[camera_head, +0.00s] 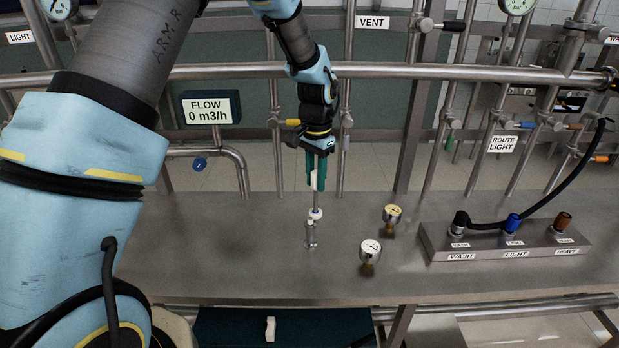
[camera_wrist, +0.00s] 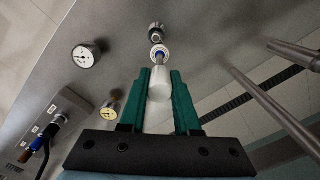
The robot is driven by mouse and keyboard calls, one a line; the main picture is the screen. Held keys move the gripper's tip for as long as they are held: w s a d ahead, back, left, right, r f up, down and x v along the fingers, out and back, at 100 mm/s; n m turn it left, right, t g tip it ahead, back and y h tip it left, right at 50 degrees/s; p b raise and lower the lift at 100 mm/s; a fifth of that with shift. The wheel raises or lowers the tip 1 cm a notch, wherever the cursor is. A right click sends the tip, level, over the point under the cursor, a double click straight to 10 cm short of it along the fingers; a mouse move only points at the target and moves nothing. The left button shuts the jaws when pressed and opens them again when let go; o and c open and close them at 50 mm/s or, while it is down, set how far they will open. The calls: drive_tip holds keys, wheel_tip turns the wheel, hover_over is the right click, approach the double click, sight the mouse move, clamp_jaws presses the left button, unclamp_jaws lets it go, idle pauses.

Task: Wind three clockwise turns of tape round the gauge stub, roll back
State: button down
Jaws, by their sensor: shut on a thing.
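My gripper (camera_head: 317,183) points down over the bench, its green fingers shut on a white cylindrical handle (camera_wrist: 159,84). A thin metal rod runs down from the handle to a small white ring, seemingly the tape roll (camera_head: 315,214), which shows a blue centre in the wrist view (camera_wrist: 158,53). The metal gauge stub (camera_head: 310,236) stands upright on the bench just below the roll; its top also shows in the wrist view (camera_wrist: 156,31). The roll is at or just above the stub's top; I cannot tell whether they touch. No wound tape is discernible on the stub.
A white-faced gauge (camera_head: 370,249) and a yellowish gauge (camera_head: 392,214) stand right of the stub. Further right is a metal block (camera_head: 500,245) with coloured couplings and a black hose (camera_head: 560,198). Pipes and valves run behind. The bench left of the stub is clear.

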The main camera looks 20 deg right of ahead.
drive_tip(key=shift+s+d, duration=0.35)
drive_tip(key=shift+s, duration=0.55)
drive_tip(key=shift+s+a, duration=0.2)
drive_tip(key=shift+s, duration=0.75)
drive_tip(key=shift+a, duration=0.1)
